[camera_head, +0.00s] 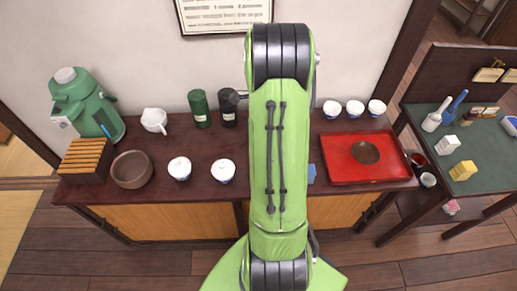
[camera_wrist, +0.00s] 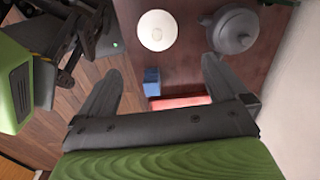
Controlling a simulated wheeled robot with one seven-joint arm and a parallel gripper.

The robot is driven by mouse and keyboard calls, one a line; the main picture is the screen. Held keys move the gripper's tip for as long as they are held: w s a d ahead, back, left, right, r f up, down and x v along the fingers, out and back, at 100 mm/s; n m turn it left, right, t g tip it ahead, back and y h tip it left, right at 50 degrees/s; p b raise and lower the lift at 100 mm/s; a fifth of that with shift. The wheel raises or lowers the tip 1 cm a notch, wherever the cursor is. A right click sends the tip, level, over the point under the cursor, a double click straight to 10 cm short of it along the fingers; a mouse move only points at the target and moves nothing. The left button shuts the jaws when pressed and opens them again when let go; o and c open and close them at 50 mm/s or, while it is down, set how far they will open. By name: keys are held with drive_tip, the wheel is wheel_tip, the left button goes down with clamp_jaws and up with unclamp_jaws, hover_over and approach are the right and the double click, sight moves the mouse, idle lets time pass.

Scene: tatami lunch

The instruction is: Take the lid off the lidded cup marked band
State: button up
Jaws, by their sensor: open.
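Two white lidded cups stand side by side on the dark counter in the head view, a left one (camera_head: 180,169) and a right one (camera_head: 222,171), each with some blue low on the body. I cannot read which is marked band. The wrist view shows one round white lidded cup (camera_wrist: 157,30) from above, beyond my fingertips and roughly in line with the gap between them. My gripper (camera_wrist: 162,66) is open and empty, its fingers spread apart. In the head view my arm hides the gripper and the middle of the counter.
A grey lidded pot (camera_wrist: 234,30) stands right of the cup in the wrist view. A small blue block (camera_wrist: 152,82) and the red tray (camera_head: 343,176) lie nearby. A brown bowl (camera_head: 132,169), green canister (camera_head: 199,108) and white pitcher (camera_head: 154,120) stand on the counter's left half.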

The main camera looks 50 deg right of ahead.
drive_tip(key=f+b, duration=0.1)
drive_tip(key=f, duration=0.9)
drive_tip(key=f+b, duration=0.1)
drive_tip(key=f, duration=0.4)
drive_tip(key=shift+s+a+f+b, duration=0.15)
drive_tip(key=shift+a+f+b, duration=0.1)
drive_tip(key=shift+b, duration=0.1)
drive_tip(key=shift+r, duration=0.1)
drive_tip(key=shift+c, duration=0.5)
drive_tip(key=c, duration=0.7)
